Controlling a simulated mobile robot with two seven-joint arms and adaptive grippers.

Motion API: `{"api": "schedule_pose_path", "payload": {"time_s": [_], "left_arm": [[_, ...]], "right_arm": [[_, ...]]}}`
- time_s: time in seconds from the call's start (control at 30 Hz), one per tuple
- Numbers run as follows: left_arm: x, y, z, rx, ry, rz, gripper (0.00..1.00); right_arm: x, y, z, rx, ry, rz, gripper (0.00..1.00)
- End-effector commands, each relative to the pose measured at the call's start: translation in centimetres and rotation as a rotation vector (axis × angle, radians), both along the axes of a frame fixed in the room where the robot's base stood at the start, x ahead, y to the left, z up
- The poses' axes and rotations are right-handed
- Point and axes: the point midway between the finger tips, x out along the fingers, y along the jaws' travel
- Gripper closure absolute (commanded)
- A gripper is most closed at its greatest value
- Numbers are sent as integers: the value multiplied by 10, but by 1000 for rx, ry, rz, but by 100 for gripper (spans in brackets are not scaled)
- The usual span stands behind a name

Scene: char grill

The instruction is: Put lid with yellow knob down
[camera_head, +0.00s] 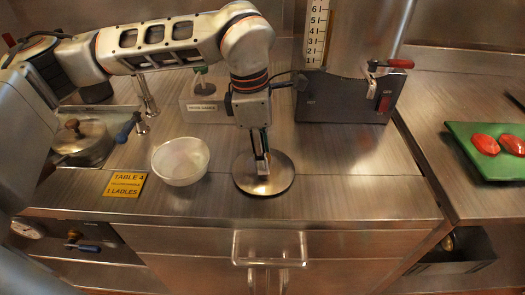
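A round flat metal lid (281,178) is at the middle of the steel counter, near its front edge. My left gripper (262,163) points straight down over the lid's centre, its fingers close together around the knob. The fingers hide the knob, so its colour does not show. The lid looks level and at or very near the counter surface; I cannot tell whether it touches. My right gripper is not in view.
A pale bowl (180,162) and a yellow sign (125,184) stand left of the lid. A lidded pot (82,145) is at the far left. A dark device (345,98) is behind, and a green board (480,165) with red pieces is at right. Counter right of the lid is clear.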

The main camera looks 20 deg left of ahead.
Motion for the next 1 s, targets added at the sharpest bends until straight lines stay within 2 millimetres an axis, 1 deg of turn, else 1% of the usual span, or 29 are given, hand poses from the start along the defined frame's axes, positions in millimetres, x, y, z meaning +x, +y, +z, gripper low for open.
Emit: {"api": "schedule_pose_path", "payload": {"time_s": [0.3, 0.43, 0.57, 0.8, 0.9, 1.0], "left_arm": [[0, 0, 1, 0, 0, 0, 62], [0, 1, 11, 0, -2, 1, 62], [1, 3, 32, -1, -6, 2, 62], [-2, 9, 82, -1, -5, 2, 62], [-2, 11, 98, 0, -4, 2, 62], [-3, 12, 111, 0, -3, 0, 62]], "right_arm": [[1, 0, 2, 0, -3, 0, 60], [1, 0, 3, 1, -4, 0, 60], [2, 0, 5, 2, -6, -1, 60], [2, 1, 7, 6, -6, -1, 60], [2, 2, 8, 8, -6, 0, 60], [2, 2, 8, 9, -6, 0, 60]]}}
